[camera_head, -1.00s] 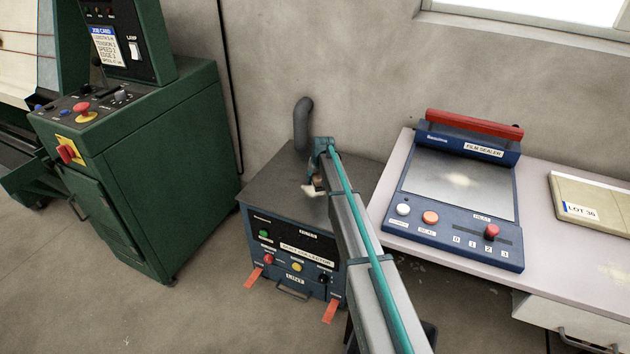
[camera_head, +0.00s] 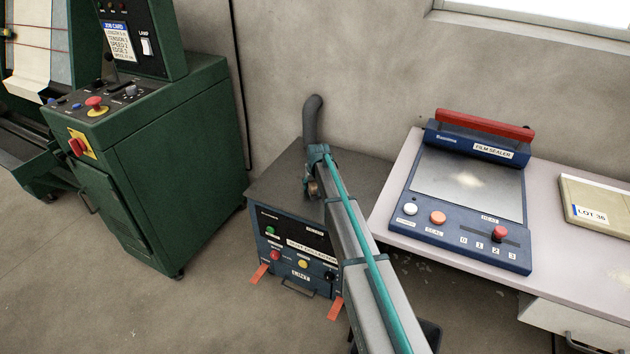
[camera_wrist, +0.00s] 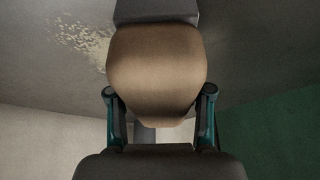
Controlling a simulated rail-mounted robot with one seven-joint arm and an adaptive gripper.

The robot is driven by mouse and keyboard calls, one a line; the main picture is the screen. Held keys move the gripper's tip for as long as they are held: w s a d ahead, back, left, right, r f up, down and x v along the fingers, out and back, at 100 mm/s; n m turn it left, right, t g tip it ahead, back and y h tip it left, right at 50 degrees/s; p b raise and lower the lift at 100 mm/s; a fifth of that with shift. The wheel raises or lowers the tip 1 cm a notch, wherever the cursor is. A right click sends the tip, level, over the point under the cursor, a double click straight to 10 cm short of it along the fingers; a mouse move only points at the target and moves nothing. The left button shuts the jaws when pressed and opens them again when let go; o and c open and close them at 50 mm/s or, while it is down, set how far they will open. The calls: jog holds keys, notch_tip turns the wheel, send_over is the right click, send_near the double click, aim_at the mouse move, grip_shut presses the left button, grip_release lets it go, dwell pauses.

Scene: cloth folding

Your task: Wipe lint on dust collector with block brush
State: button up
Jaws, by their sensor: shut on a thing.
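The dust collector (camera_head: 268,187) is a dark box on the floor with a blue front panel of buttons and a "LINT" label. A pale, speckled lint patch (camera_wrist: 80,42) shows on its dark top at the upper left of the wrist view. My gripper (camera_wrist: 160,92) is shut on the block brush (camera_wrist: 156,65), whose brown rounded body fills the middle of that view. In the head view my gripper (camera_head: 312,186) is over the collector's top, and only a little brown of the brush shows. The brush's underside is hidden, so I cannot tell whether it touches the top.
A grey hose (camera_head: 313,120) rises behind my gripper at the back of the collector. A green machine cabinet (camera_head: 180,150) stands to the left. A table (camera_head: 395,205) to the right carries a film sealer (camera_head: 450,225) and a "LOT 36" box (camera_head: 595,205).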

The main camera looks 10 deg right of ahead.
jog(key=shift+s+a, duration=0.4)
jog(key=shift+s, duration=0.2)
jog(key=shift+s+a, duration=0.35)
jog(key=shift+s, duration=0.2)
jog(key=shift+r+p, duration=1.75)
jog(key=shift+r, duration=2.3)
